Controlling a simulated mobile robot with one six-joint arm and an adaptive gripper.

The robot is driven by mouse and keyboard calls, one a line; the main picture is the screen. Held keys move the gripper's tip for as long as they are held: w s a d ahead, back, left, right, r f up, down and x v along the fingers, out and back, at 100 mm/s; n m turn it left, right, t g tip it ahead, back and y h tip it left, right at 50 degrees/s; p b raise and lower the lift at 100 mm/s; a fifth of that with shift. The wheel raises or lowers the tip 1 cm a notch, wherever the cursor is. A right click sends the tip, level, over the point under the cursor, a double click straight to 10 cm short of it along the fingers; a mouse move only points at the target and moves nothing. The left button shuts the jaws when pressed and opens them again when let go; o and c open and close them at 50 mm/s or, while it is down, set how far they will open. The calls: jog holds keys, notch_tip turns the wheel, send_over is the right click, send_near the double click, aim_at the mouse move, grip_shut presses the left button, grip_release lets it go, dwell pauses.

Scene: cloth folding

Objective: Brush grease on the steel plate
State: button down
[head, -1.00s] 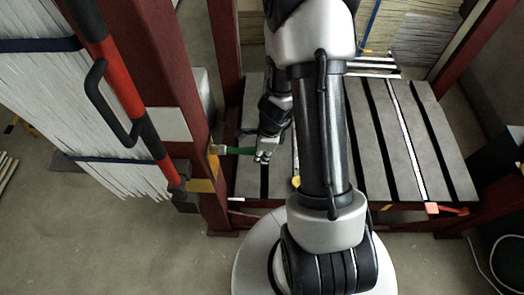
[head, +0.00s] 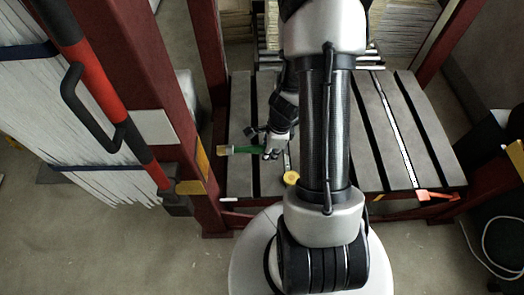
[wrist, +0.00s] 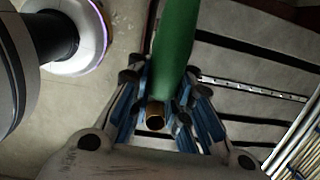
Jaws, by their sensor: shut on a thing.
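My gripper (head: 272,149) is shut on a brush with a green handle (head: 244,150). The brush lies roughly level, its pale head (head: 222,151) pointing left over the left part of the grey slotted steel plate (head: 240,105). I cannot tell whether the bristles touch the plate. In the wrist view the green handle (wrist: 178,40) runs between my fingers (wrist: 160,95), with a brass-coloured end near the palm. The brush head is out of that view. Part of the plate (wrist: 235,70) shows there too. No grease can be made out.
A small round yellow thing (head: 291,178) is at the plate's front edge, beside my arm. An orange-red item (head: 425,195) is at the front right edge. A dark red post (head: 150,90) stands left. My arm hides the plate's middle.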

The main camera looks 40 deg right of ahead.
jog(key=shift+s+d, duration=0.1)
jog(key=shift+d, duration=0.1)
jog(key=shift+s+d, duration=0.8)
jog(key=shift+d, duration=0.3)
dwell(0.4)
